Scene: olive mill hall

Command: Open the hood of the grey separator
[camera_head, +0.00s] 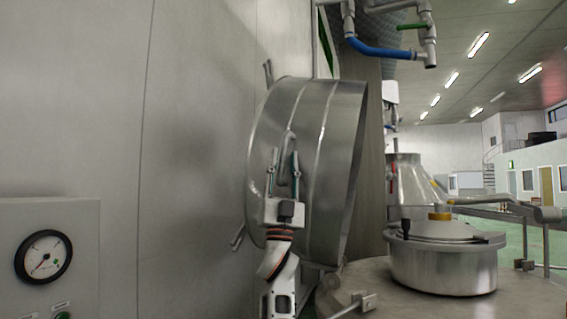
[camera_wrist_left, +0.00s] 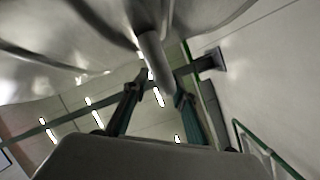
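The hood (camera_head: 333,150) of the grey separator is a large steel drum-shaped cover. It stands tipped up on its side at the left of the separator body (camera_head: 400,296), with its rim facing right. A curved bar handle (camera_head: 288,143) sits on the hood's outer face; it also shows in the left wrist view (camera_wrist_left: 155,62). My left gripper (camera_head: 283,165) is in front of that face, fingers pointing up. Its fingers are apart, with the end of the handle between them and gaps visible; contact cannot be told. My right gripper is out of view.
A lidded round steel vessel (camera_head: 443,265) sits on top of the separator body. A grey panel with a pressure gauge (camera_head: 43,257) is at the lower left. A plain wall (camera_head: 190,130) stands close behind the hood. Blue and grey pipes (camera_head: 380,50) hang above.

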